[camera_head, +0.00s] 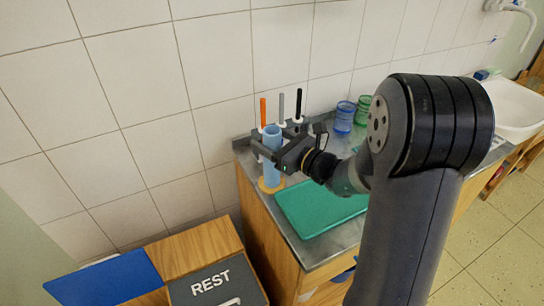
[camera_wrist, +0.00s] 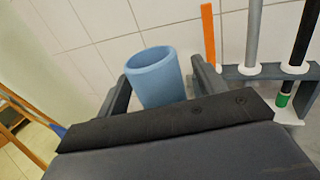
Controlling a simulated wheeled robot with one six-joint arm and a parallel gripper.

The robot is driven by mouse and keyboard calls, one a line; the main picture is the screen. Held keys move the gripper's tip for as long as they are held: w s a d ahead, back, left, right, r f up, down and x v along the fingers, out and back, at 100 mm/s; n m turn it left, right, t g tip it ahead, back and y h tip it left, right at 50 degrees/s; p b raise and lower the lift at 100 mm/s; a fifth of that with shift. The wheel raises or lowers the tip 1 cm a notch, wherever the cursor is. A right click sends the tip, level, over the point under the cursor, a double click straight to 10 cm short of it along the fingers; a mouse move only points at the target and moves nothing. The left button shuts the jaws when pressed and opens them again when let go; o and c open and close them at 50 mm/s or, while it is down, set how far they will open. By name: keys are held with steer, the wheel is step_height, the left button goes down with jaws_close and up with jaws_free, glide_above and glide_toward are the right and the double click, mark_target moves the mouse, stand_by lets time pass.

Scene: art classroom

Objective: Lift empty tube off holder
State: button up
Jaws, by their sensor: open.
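A tall light-blue tube (camera_head: 272,158) stands upright on a round wooden base (camera_head: 271,186) at the left end of the counter. My gripper (camera_head: 263,145) reaches in from the right at the tube's upper part, with its fingers on either side of it. In the wrist view the tube's open top (camera_wrist: 155,75) shows between the two fingers of my gripper (camera_wrist: 158,88). The fingers are open, with a visible gap at the right finger. The tube's lower part is hidden by my gripper in the wrist view.
Behind the tube, a rack (camera_wrist: 240,72) holds orange, grey and black sticks. A green mat (camera_head: 315,208) lies on the counter. Blue (camera_head: 345,117) and green glasses (camera_head: 363,108) stand farther right, near a white sink (camera_head: 515,108). A box marked REST (camera_head: 212,285) and a blue panel (camera_head: 105,280) are front left.

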steer(key=shift+w+a, duration=0.5)
steer(key=shift+a, duration=0.05)
steer(key=shift+c, duration=0.5)
steer(key=c, duration=1.2)
